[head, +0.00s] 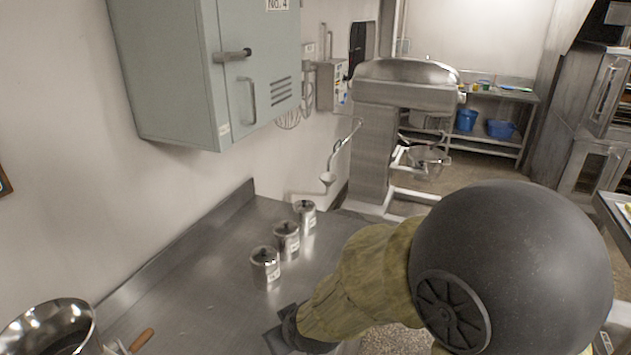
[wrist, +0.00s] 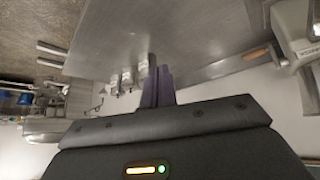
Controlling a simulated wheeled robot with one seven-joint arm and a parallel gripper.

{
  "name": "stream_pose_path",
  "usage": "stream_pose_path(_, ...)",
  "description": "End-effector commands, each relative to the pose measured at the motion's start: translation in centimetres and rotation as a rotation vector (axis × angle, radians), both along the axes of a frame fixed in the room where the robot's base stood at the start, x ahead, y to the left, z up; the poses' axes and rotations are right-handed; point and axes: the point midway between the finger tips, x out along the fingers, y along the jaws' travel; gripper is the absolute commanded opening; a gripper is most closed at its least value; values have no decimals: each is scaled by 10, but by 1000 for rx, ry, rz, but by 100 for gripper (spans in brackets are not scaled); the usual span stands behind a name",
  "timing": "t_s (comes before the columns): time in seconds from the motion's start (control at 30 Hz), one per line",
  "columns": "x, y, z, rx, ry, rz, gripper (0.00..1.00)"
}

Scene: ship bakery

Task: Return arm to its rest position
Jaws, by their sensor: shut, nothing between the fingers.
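My arm reaches from the lower right of the head view over the steel counter (head: 190,285).
Three lidded steel canisters (head: 265,266), (head: 287,240), (head: 305,216) stand in a row on the counter. A steel pot (head: 50,325) is at lower left beside a wooden handle (head: 142,339). A grey-green wall cabinet (head: 185,75) hangs above. A large mixer (head: 375,130) stands beyond the counter.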

Motion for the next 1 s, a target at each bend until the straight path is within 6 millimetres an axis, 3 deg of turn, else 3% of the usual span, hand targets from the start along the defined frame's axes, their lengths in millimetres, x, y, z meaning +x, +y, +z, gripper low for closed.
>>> stream_pose_path(0.03,3,-23,-5,1,32,-57,0)
stream_pose_path(0.3,-16,-135,-21,-19,234,-356,0)
stream_pose_path(0.4,-31,-172,-25,-31,302,-470,0)
stream_pose_path(0.5,-44,-196,-28,-43,350,-550,0)
stream_pose_path(0.63,-53,-208,-28,-50,378,-593,0)
stream_pose_path(1.0,-53,-208,-28,-50,378,-592,0)
